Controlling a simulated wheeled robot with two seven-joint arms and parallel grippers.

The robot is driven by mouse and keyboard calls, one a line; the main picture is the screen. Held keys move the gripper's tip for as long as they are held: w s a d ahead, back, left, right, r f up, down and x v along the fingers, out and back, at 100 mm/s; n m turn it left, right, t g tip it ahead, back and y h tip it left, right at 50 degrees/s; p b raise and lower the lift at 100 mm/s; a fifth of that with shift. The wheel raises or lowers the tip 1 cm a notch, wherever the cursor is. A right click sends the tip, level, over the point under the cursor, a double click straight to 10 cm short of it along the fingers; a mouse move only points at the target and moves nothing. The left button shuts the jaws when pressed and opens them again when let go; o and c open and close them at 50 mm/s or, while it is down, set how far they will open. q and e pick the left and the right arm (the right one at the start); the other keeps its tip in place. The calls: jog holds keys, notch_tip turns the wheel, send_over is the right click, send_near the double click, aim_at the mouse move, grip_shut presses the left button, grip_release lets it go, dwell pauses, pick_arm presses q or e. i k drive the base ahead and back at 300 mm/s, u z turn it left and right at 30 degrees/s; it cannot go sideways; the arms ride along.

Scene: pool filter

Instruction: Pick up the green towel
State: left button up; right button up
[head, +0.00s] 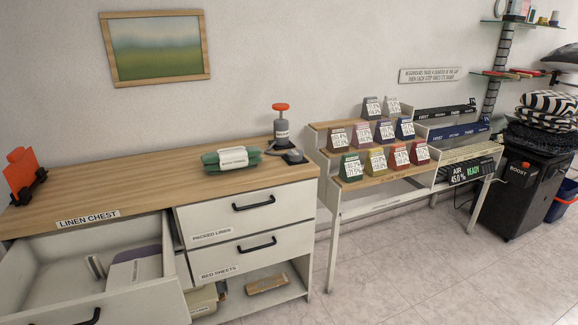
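A folded green towel (231,159) with a white label strip lies on the wooden top of the linen chest (140,196), near the chest's right end. The label's print is too small to read. Nothing is touching the towel from above. Neither of my grippers shows in the head view.
A red item in a black holder (23,172) is at the far left. An open drawer (80,280) juts out below. The chest top between is clear.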

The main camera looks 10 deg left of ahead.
aim_at(226, 160)
jog(key=z, duration=0.55)
jog(key=i, duration=0.6)
jog(key=u, duration=1)
jog(key=i, duration=1.1)
jog(key=u, duration=1.05)
